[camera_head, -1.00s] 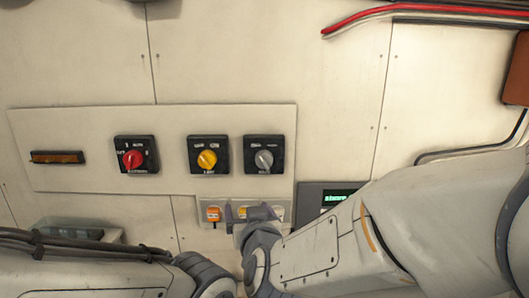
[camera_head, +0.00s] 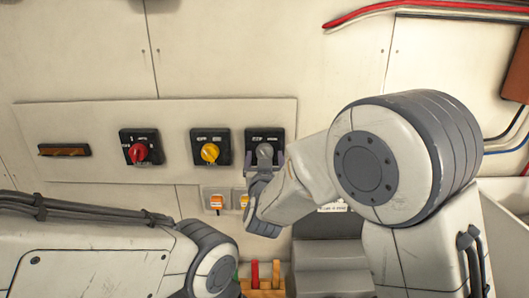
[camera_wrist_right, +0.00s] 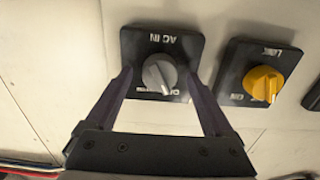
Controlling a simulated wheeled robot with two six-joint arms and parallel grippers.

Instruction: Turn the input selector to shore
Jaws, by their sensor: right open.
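The input selector is a grey rotary knob (camera_head: 264,152) on a dark square plate, rightmost of three on the wall panel. In the right wrist view the plate (camera_wrist_right: 190,42) reads "AC IN" upside down, and the grey knob (camera_wrist_right: 158,74) shows between the fingers. My right gripper (camera_head: 264,166) is open, just below and in front of the knob. In the wrist view the right gripper's fingertips (camera_wrist_right: 160,80) lie on either side of the knob; contact cannot be told. My left gripper is not in view; only the left arm shows.
A yellow knob (camera_head: 209,153) and a red knob (camera_head: 138,153) sit to the left on the same panel (camera_head: 85,115). An orange switch (camera_head: 216,202) is below. Red and orange items (camera_head: 262,275) stand low down. Red cables (camera_head: 400,10) run at upper right.

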